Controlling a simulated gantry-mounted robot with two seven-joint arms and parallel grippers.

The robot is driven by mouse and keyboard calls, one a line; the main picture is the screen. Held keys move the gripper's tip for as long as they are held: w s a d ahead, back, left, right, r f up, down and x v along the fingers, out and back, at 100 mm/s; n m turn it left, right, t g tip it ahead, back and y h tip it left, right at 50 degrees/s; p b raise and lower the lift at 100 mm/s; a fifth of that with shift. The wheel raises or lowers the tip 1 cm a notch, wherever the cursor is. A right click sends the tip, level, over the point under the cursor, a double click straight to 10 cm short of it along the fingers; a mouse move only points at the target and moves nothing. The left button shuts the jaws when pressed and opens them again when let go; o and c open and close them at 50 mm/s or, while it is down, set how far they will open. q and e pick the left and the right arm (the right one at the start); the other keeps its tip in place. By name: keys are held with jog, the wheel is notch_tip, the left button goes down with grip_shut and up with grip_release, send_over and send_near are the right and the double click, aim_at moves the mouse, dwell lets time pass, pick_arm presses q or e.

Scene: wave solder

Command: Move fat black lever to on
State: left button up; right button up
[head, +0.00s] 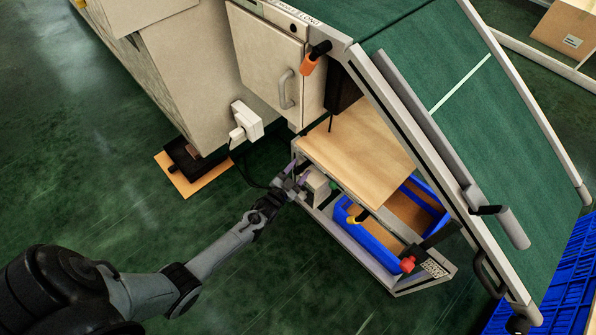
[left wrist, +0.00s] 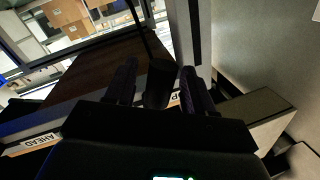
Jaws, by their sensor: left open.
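My left gripper (head: 294,174) is at the left end of the low frame under the machine, beside a small pale box (head: 317,188). In the left wrist view, its two dark purplish fingers (left wrist: 160,90) are open. A thick black upright post, likely the fat black lever (left wrist: 159,83), stands between them with narrow gaps at its sides. Contact with either finger cannot be told. In the head view I cannot make the lever out at the gripper. A white label reading AHEAD (left wrist: 42,139) is at left in the wrist view. My right gripper is not in view.
A wooden board (head: 365,153) lies above a blue bin (head: 370,243). The green conveyor (head: 460,85) slopes overhead. A white cabinet (head: 262,60) is behind. The green floor at front left is free.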

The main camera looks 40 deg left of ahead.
pick_arm(q)
jog(key=c, duration=0.9)
jog(key=shift+d, duration=0.1)
jog(key=shift+d+n+p, duration=0.25)
jog(key=shift+n+p, duration=0.6)
jog(key=shift+n, duration=0.05)
jog(key=shift+s+d+n+g+p, duration=0.1)
jog(key=shift+d+n+g+p, duration=0.35)
jog(key=shift+n+p, duration=0.6)
jog(key=n+p, duration=0.1)
jog(key=d+n+h, duration=0.1)
jog(key=n, duration=0.1)
jog(key=d+n+p, duration=0.1)
jog(key=n, duration=0.1)
jog(key=shift+s+d+r+g+p, duration=0.1)
jog(key=shift+g+p, duration=0.25)
jog(key=shift+h, duration=0.3)
